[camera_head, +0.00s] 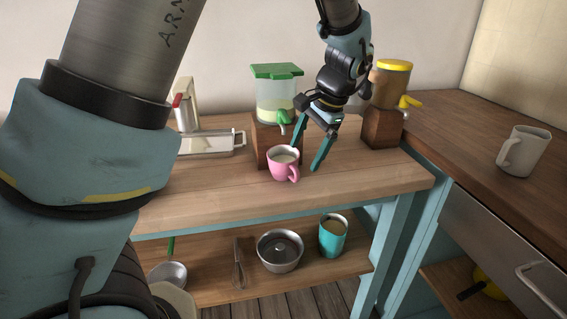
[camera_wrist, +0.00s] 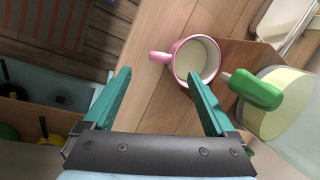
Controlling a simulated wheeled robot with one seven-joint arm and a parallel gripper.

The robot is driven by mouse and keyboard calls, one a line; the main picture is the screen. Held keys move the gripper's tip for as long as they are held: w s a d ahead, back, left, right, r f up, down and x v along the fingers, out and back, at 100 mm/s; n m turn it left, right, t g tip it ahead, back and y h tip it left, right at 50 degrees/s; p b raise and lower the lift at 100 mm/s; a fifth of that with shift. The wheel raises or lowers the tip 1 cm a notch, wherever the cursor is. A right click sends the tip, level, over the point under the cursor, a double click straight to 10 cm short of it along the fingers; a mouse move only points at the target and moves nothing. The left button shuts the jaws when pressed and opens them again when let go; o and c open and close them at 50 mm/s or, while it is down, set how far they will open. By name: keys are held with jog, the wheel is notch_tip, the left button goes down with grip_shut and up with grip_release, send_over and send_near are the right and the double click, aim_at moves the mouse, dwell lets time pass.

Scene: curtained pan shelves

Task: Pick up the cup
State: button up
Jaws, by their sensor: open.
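A pink cup (camera_head: 283,163) stands upright on the wooden table (camera_head: 200,198), in front of the wooden stand of the green-lidded dispenser. It looks pale inside, and its handle points to the front right in the head view. In the wrist view the cup (camera_wrist: 194,60) lies beyond the fingertips, with its handle toward the left. My gripper (camera_head: 307,158) has teal fingers spread apart and empty, above and just right of the cup. In the wrist view my gripper (camera_wrist: 158,75) has its right fingertip close to the cup's rim; I cannot tell whether they touch.
The green-lidded dispenser (camera_head: 275,95) stands right behind the cup, its green tap (camera_wrist: 255,90) near my right finger. A yellow-lidded dispenser (camera_head: 390,85) is at right. A white mug (camera_head: 523,151) is on the side counter. A teal cup (camera_head: 333,235) and a metal pan (camera_head: 280,250) are on the lower shelf.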

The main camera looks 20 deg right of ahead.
aim_at(297, 167)
jog(key=shift+a+p+x, duration=0.15)
jog(key=shift+p+x, duration=0.45)
jog(key=shift+x, duration=1.1)
jog(key=shift+a+p+x, duration=0.15)
jog(key=shift+p+x, duration=0.4)
jog(key=shift+x, duration=1.2)
jog(key=shift+r, duration=0.1)
grip_shut()
